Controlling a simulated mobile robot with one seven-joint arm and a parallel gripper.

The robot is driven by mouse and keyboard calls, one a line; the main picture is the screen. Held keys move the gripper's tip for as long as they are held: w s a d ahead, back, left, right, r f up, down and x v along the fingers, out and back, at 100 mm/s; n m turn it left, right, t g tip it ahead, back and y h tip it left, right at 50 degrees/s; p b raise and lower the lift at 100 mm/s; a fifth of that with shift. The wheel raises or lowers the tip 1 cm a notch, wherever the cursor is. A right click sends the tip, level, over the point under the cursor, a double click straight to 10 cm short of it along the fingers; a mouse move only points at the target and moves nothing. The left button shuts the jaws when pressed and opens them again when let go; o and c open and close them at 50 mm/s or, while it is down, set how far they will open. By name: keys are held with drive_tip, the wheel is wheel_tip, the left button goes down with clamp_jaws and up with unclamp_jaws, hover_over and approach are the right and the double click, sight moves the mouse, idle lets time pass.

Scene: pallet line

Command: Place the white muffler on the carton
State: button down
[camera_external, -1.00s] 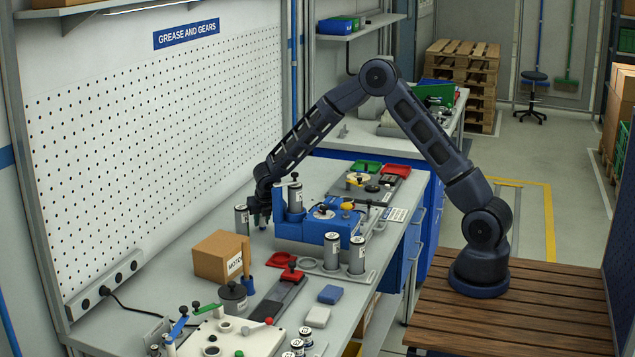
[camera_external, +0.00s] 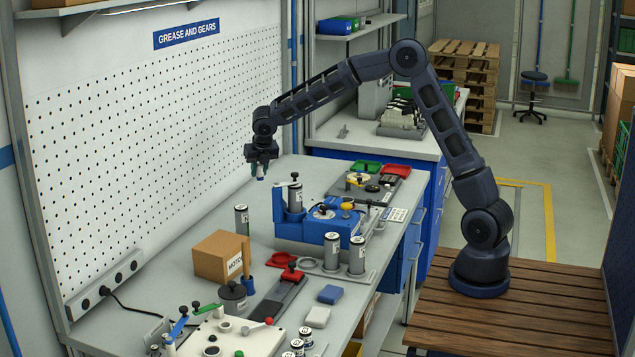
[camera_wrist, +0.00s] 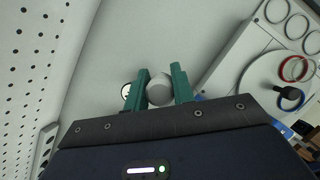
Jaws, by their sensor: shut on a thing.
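My gripper (camera_external: 262,172) is raised high above the back of the bench, beside the pegboard. In the wrist view its green fingers (camera_wrist: 160,88) are shut on a small whitish cylinder, the white muffler (camera_wrist: 159,90). In the external view the muffler is mostly hidden by the fingers, and only a small blue-white bit shows below them. The brown carton (camera_external: 217,257) stands on the bench nearer the camera, to the left of and below my gripper. Its top is bare.
A grey canister (camera_external: 241,219) stands between carton and gripper, with a wooden-handled tool (camera_external: 246,260) beside the carton. A blue fixture (camera_external: 318,232) with an upright cylinder is to the right. The pegboard (camera_external: 150,140) bounds the back.

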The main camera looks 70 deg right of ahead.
drive_tip(key=w+a+r+n+y, duration=0.1)
drive_tip(key=a+r+n, duration=0.1)
drive_tip(key=a, duration=0.5)
drive_tip(key=w+a+r+n, duration=0.1)
drive_tip(key=a+r, duration=0.2)
drive_tip(key=a, duration=0.3)
wheel_tip(320, 180, up, 5)
drive_tip(key=n+t+y, duration=0.1)
drive_tip(key=n+y, duration=0.1)
drive_tip(key=n, duration=0.2)
hover_over(215, 241)
drive_tip(key=s, duration=0.2)
drive_tip(key=f, duration=1.9)
drive_tip(key=shift+w+f, duration=0.15)
drive_tip(key=shift+w, duration=0.05)
drive_tip(key=shift+f, duration=0.15)
drive_tip(key=c, duration=1.2)
unclamp_jaws()
